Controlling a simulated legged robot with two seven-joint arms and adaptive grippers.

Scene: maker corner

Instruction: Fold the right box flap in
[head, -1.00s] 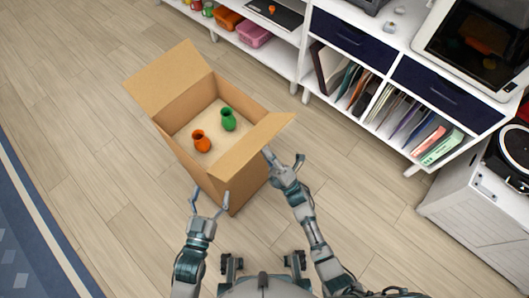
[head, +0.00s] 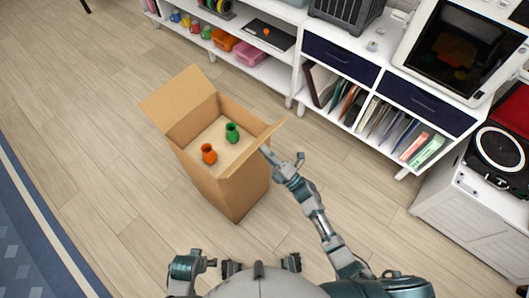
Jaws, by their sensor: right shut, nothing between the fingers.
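An open cardboard box (head: 215,188) stands on the floor. Its right flap (head: 256,144) leans steeply up and slightly outward along the right rim. The opposite flap (head: 178,97) is spread outward at the upper left. A green vase (head: 232,133) and an orange vase (head: 209,154) stand inside. My right gripper (head: 283,156) is shut and empty, just outside the right flap, with one fingertip at or very near its outer face; contact is not clear. My left arm shows only in part at the bottom, and its fingers cannot be seen.
A white shelf unit (head: 349,94) with dark drawers and folders stands at the upper right. A record player (head: 499,152) sits on a white cabinet at the right. A blue rug (head: 40,235) lies at the left. Bare floor surrounds the box.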

